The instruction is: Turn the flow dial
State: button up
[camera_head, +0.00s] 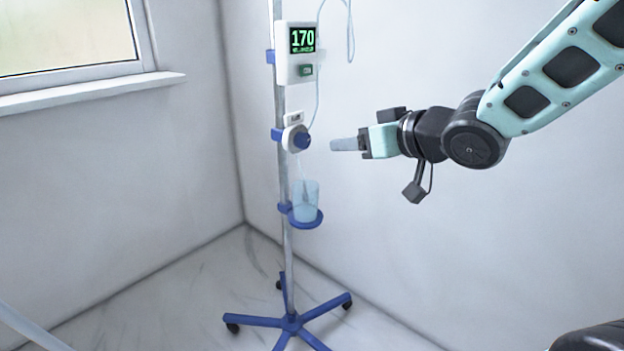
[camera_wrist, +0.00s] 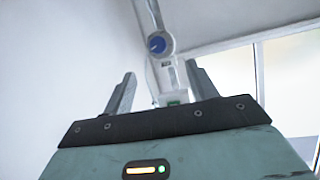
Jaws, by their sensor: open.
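The blue flow dial (camera_head: 302,141) sits on a round white housing clamped to the pole, below the monitor. My gripper (camera_head: 335,144) is to the right of the dial at about its height, with a gap between fingertips and dial. In the wrist view the dial (camera_wrist: 157,44) shows beyond and between the fingers, with a light mark on its face. My gripper is open and empty there (camera_wrist: 158,82). The white monitor (camera_head: 295,69) reads 170 in green; its lower text is too small to read.
The IV pole (camera_head: 289,252) stands on a blue wheeled base (camera_head: 291,322). A clear cup (camera_head: 306,200) sits in a blue ring holder (camera_head: 306,222) below the dial. Thin tubing (camera_head: 317,100) hangs beside the monitor. A window sill (camera_head: 95,92) is at the left. Bare floor lies around the base.

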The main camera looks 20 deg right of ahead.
jog(key=d+f+t+y+b, duration=0.3)
jog(key=d+f+b, duration=0.15)
jog(key=b, duration=0.45)
jog(key=y+p, duration=0.1)
jog(key=p, duration=0.2)
send_near(306, 141)
jog(key=shift+n, duration=0.4)
jog(key=x, duration=0.7)
jog(key=shift+w+f, duration=0.1)
jog(key=shift+f, duration=0.05)
jog(key=shift+w+a+b, duration=0.3)
jog(key=shift+w, duration=0.2)
